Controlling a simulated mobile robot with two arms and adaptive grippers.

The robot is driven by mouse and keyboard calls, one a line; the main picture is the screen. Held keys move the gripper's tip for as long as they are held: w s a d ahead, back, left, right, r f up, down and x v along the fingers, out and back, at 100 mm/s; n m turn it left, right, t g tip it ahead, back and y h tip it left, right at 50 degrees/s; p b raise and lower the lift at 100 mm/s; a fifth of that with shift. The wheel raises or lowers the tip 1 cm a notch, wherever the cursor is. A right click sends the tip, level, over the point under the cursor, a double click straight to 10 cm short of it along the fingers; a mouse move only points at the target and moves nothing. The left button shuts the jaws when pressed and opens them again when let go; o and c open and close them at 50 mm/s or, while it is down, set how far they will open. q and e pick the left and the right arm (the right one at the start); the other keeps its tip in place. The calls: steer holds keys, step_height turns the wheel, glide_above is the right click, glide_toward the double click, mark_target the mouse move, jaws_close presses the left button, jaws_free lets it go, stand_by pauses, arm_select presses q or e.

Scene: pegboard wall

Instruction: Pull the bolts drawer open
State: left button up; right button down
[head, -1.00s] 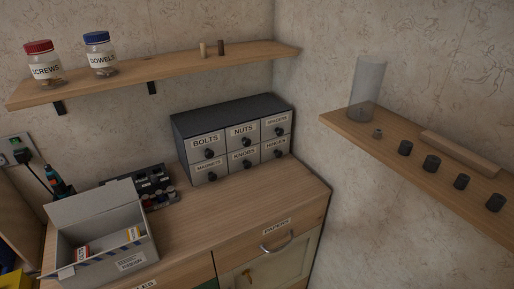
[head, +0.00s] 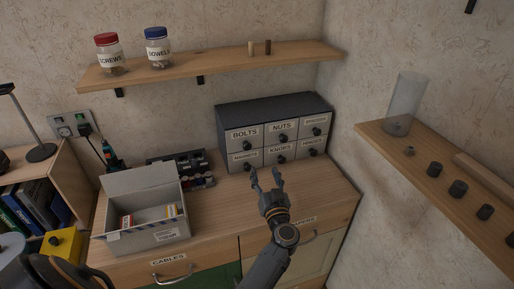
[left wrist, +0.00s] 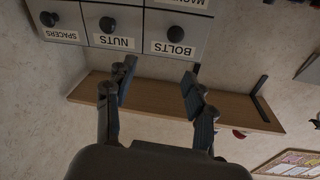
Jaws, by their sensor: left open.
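The bolts drawer (head: 245,136) is the top left drawer of a dark small-parts cabinet (head: 272,107) on the wooden worktop. It has a grey front, a BOLTS label and a round dark knob (head: 243,147), and looks shut. My left gripper (head: 266,177) is open and empty in front of the cabinet, below and to the right of the bolts knob, apart from it. In the left wrist view, which is upside down, the bolts drawer (left wrist: 175,40) with its knob (left wrist: 176,34) shows beyond the open left gripper (left wrist: 160,80). My right gripper is not in view.
An open grey box (head: 145,240) stands on the worktop left of my arm. A dark rack (head: 180,166) sits behind it. A wooden shelf (head: 215,63) with jars hangs above the cabinet. Another shelf (head: 385,141) with a glass cylinder and several dark knobs is at right.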

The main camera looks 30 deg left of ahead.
mark_target(248, 148)
arm_select(q)
steer(key=w+a+b, duration=0.2)
steer(key=a+b, duration=0.1)
steer(key=w+a+g+b, duration=0.1)
steer(key=w+a+b, duration=0.2)
steer(key=a, duration=0.1)
steer(key=w+a+n+g+y+b, duration=0.1)
steer(key=w+a+b, duration=0.1)
steer(key=a+b, duration=0.1)
steer(key=shift+w+a+f, duration=0.25)
steer(key=shift+w+f, duration=0.15)
steer(key=shift+w+a+r+b, duration=0.2)
steer(key=shift+w+a+b, duration=0.2)
steer(key=shift+a+b, duration=0.15)
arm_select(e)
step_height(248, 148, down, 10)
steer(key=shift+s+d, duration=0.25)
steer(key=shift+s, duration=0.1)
arm_select(q)
steer(key=c, duration=1)
steer(key=shift+d, duration=0.1)
jaws_close()
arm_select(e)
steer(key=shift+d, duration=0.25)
